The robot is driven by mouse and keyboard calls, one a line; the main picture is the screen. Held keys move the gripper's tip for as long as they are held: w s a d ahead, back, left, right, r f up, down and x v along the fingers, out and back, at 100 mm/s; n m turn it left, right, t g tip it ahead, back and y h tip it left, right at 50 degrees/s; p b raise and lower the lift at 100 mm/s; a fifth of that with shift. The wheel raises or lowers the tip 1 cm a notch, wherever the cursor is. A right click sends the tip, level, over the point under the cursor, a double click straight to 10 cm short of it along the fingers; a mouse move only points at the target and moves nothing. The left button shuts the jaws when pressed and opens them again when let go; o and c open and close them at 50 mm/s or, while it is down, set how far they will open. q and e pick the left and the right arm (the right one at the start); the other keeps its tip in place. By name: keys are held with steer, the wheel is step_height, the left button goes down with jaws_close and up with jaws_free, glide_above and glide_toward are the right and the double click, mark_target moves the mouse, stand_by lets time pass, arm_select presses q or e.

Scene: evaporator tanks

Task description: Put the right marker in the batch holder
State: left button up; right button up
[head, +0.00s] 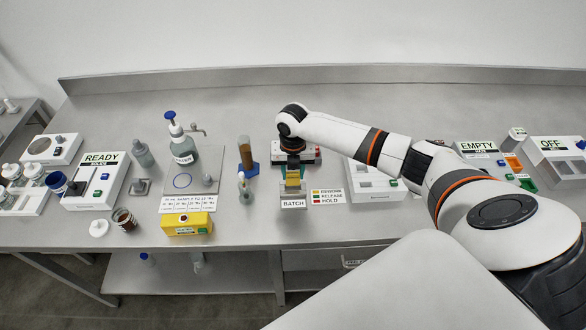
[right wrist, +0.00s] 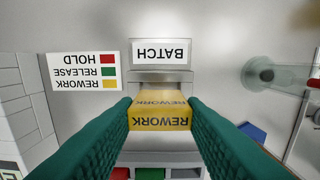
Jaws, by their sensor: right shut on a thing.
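My right gripper (head: 293,176) is shut on the yellow REWORK marker (right wrist: 160,123), which sits between its green fingers (right wrist: 160,112) in the right wrist view. The marker also shows as a yellow piece (head: 292,185) in the head view. The grey batch holder (right wrist: 160,77) is directly at the marker, behind the BATCH label (head: 293,203). The marker is over or in the holder; its lower edge is hidden, so I cannot tell whether it is seated. My left gripper is out of view.
A colour legend card (head: 328,197) lies right of the BATCH label. A white rack with red and green markers (head: 310,152) stands just behind. A blue-based cylinder (head: 246,155) and small bottle (head: 243,187) stand left. A yellow box (head: 188,223) is at the front.

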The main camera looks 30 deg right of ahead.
steer(key=shift+f+b, duration=0.9)
steer(key=shift+f, duration=0.75)
steer(key=o, duration=1.1)
steer(key=shift+c, duration=0.2)
